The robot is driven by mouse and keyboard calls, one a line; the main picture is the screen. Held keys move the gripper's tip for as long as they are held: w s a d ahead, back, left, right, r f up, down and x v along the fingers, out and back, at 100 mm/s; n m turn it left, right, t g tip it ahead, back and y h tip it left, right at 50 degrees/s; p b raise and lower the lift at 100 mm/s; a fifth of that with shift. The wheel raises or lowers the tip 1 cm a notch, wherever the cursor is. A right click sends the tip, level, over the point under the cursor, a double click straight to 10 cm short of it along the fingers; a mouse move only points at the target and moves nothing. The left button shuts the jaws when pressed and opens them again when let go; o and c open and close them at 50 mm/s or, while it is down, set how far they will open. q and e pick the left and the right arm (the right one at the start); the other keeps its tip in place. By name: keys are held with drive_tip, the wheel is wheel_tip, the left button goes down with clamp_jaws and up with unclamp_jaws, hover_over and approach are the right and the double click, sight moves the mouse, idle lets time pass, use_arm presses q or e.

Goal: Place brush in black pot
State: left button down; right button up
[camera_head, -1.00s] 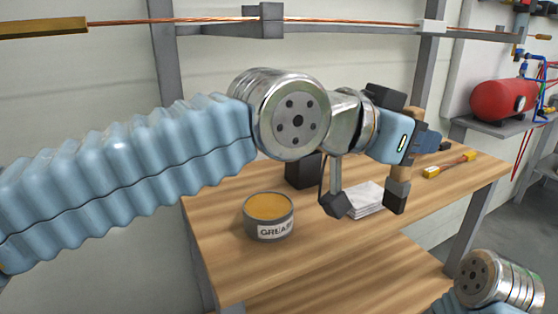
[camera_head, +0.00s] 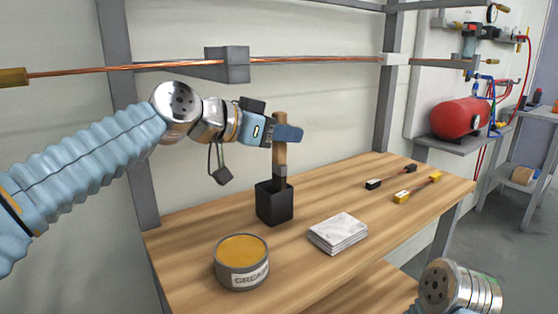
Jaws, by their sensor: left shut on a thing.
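The brush (camera_head: 280,158) has a wooden handle and a grey lower part, and it hangs upright. My left gripper (camera_head: 279,132) is shut on its handle. The black pot (camera_head: 275,205) is a square open box standing on the wooden table, directly below the brush. The brush's lower end meets the pot's opening in the picture. Its dark tip is not visible against the black pot, so I cannot tell how deep it is inside. My right gripper is out of view; only part of my right arm shows at the bottom right.
A grease tin (camera_head: 242,262) stands at the front left of the table (camera_head: 385,215). A stack of white cloths (camera_head: 338,233) lies right of the pot. Two small tools, one dark-ended (camera_head: 391,177) and one yellow-ended (camera_head: 417,188), lie at the back right. A copper wire (camera_head: 320,60) runs above.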

use_arm(q)
drive_tip(key=shift+w+a+f+b, duration=0.15)
drive_tip(key=shift+w+f+b, duration=0.05)
drive_tip(key=shift+f, duration=0.3)
drive_tip(key=shift+w+a+f+b, duration=0.15)
drive_tip(key=shift+w+f, duration=0.05)
drive_tip(key=shift+f, duration=0.3)
wheel_tip(320, 180, down, 5)
drive_tip(key=shift+r+b, duration=0.2)
drive_tip(key=shift+b, duration=0.25)
drive_tip(key=shift+w+f, duration=0.15)
drive_tip(key=shift+f, duration=0.05)
drive_tip(key=c, duration=0.9)
unclamp_jaws()
drive_tip(key=b, duration=0.3)
approach(280, 163)
drive_tip(key=shift+w+a+f, duration=0.35)
drive_tip(key=shift+w+a, duration=0.5)
